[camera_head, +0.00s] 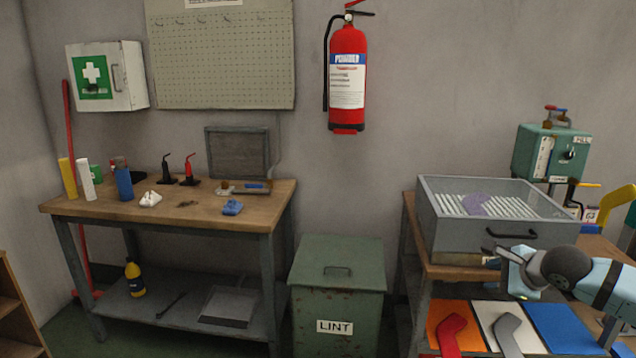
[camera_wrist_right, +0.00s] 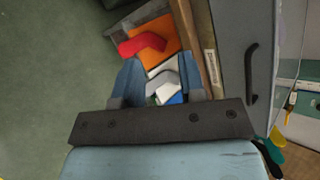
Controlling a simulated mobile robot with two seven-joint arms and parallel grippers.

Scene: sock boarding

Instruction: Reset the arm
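My right gripper (camera_head: 512,270) is in front of the grey drawer box at the right of the head view, with its arm coming in from the right edge. In the right wrist view my right gripper (camera_wrist_right: 160,82) has its two blue fingers apart, with nothing between them that I can see held. Below and beyond the fingers lie a red sock-shaped piece (camera_wrist_right: 142,44) on an orange panel and a grey sock-shaped piece (camera_wrist_right: 163,80) on a white panel. My left gripper is in neither view.
The grey drawer box (camera_head: 452,236) with a black handle stands on the right bench, with a purple cloth (camera_head: 490,205) on its slats. A green machine (camera_head: 548,153) stands behind it. A green LINT bin (camera_head: 337,300) and a cluttered wooden workbench (camera_head: 180,212) are further left.

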